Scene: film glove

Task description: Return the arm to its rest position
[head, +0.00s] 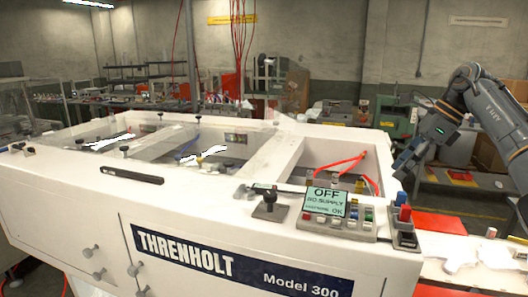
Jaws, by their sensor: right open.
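My right arm (494,118) comes in from the right edge, with its elbow raised at the upper right. My right gripper (404,168) hangs open and empty, pointing down and left, over or beside the right end of the white machine (60,205). It is a little above the small switch box with red and blue knobs (404,232); I cannot tell the exact gap. My left gripper is not in view.
The control panel (338,224) has colored buttons and a display (327,202) reading OFF. A black-knobbed lever (269,204) stands left of it. Red hoses (345,162) lie in the machine's right opening. A white surface with crumpled pale material (490,257) is at the lower right.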

